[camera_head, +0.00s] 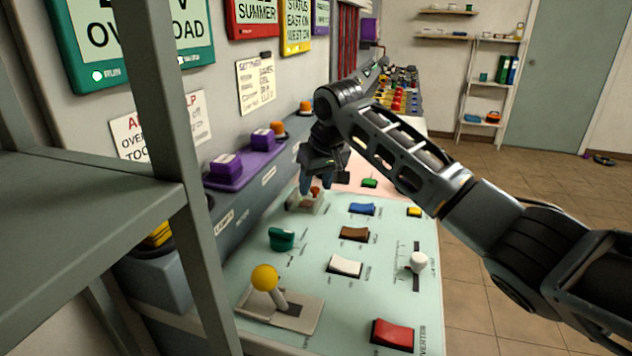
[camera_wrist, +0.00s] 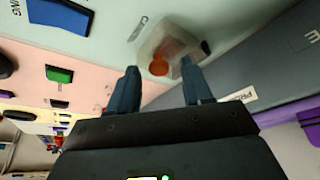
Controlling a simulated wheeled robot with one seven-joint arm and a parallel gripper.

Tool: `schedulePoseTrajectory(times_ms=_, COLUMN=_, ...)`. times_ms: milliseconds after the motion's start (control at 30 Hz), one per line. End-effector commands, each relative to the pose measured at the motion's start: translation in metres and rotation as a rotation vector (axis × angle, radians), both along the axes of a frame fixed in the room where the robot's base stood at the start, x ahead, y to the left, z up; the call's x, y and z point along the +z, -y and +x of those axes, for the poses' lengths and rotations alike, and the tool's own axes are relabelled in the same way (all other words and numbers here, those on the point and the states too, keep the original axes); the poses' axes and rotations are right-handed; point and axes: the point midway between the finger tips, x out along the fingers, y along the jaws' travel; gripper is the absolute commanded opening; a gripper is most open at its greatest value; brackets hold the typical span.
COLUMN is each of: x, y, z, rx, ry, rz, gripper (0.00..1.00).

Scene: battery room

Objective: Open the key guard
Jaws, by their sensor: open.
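The key guard (camera_head: 301,204) is a small, clear, boxy cover at the far left of the pale green panel (camera_head: 305,240). An orange-red part shows inside or beneath it. In the wrist view the guard (camera_wrist: 181,43) lies just beyond my fingertips, with the orange-red part (camera_wrist: 158,66) between them in the picture. My gripper (camera_head: 318,187) is open, pointing down over the guard, with its two blue-grey fingers apart; it also shows in the wrist view (camera_wrist: 160,72). I cannot tell whether a finger touches the guard. The guard looks closed.
A blue rocker (camera_head: 362,209), brown rocker (camera_head: 354,234), green knob (camera_head: 281,239) and yellow-balled lever (camera_head: 265,278) are nearby on the panel. A purple block (camera_head: 225,166) stands on the ledge at left. A grey shelf frame (camera_head: 80,205) fills the left foreground.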

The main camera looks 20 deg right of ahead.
Motion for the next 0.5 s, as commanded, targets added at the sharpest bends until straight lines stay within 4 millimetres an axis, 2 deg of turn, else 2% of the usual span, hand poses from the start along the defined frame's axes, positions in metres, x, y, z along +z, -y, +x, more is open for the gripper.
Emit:
schedulePoseTrajectory(times_ms=233, x=-0.0008, y=-0.0003, z=0.0004, rx=0.0, ry=0.001, rz=0.0, gripper=0.5)
schedulePoseTrajectory(times_ms=500, x=-0.0006, y=-0.0002, z=0.0004, rx=0.0, ry=0.001, rz=0.0, gripper=0.24)
